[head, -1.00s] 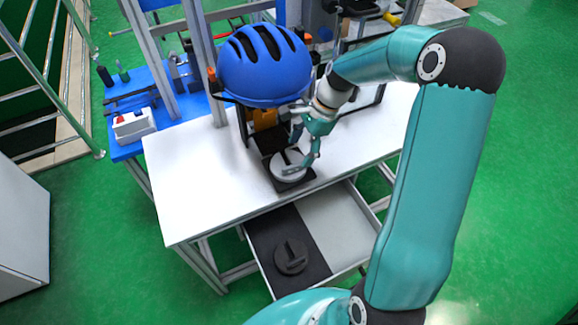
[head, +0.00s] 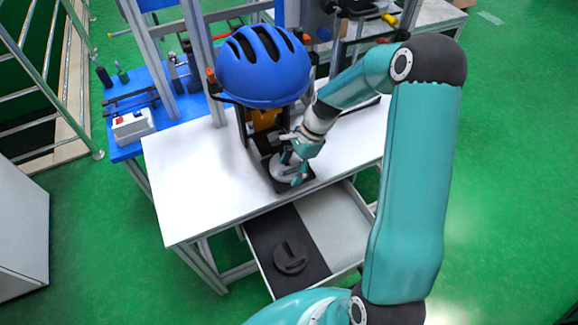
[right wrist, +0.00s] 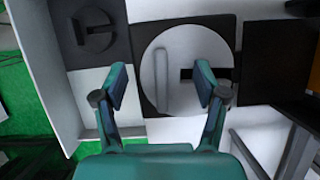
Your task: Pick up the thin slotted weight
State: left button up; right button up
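Two slotted discs are in view, and I cannot tell for sure which is the thin one. A light grey slotted disc (right wrist: 188,42) with a raised bar lies on a dark plate (right wrist: 149,108) on the white table; it also shows, partly hidden, in the head view (head: 281,175). A dark slotted disc (head: 291,258) lies in the open drawer and shows in the right wrist view (right wrist: 90,32). My right gripper (right wrist: 161,76) is open above the light disc, its fingers on either side of the bar, apparently not touching it. My left gripper is out of view.
The drawer (head: 335,225) stands open below the table's front edge. A blue helmet (head: 262,66) is on the drop tower just behind the gripper. The white table (head: 190,190) is clear at left. A blue bench (head: 125,150) stands behind it.

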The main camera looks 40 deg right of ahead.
grip_shut()
